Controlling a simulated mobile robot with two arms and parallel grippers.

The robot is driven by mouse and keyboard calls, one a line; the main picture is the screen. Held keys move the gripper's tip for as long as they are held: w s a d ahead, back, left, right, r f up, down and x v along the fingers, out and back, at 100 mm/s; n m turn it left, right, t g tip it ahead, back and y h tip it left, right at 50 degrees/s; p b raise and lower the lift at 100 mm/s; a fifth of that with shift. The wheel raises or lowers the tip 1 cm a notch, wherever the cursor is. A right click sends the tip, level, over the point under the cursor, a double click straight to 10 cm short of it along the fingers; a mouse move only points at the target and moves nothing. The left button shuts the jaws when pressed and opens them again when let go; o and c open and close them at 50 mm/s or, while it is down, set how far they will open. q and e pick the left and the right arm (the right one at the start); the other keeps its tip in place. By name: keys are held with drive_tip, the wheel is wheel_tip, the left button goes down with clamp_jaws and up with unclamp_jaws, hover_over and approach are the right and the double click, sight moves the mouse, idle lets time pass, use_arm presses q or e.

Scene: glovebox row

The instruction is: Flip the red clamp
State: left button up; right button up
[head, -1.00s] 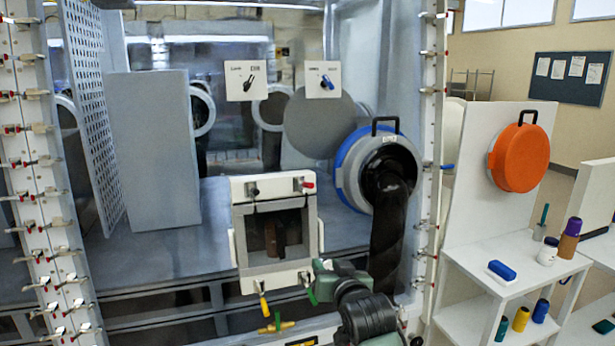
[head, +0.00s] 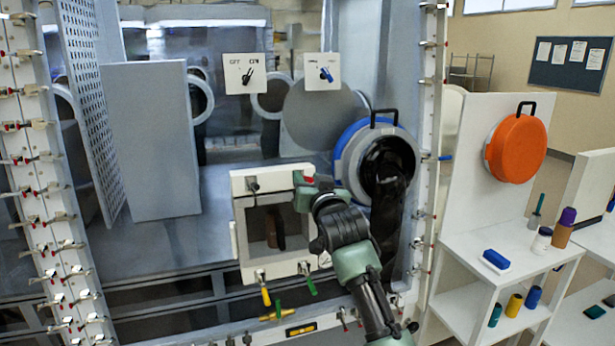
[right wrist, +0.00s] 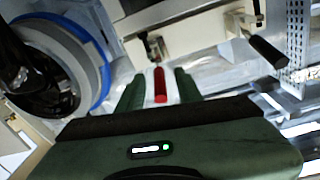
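The red clamp (head: 309,180) is at the top right corner of the white box frame (head: 240,187), mostly hidden by my gripper in the head view. My right gripper (head: 302,188) is at that corner. In the right wrist view the clamp's red handle (right wrist: 160,86) lies between the two green fingers of my right gripper (right wrist: 157,83). A gap shows on both sides of the handle, so the fingers look open around it. My left gripper is not in view.
A blue-ringed round port (head: 342,157) with a black glove (head: 388,180) is close on the right.

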drive_tip(key=shift+w, duration=0.2)
clamp_jaws()
idle(1.4)
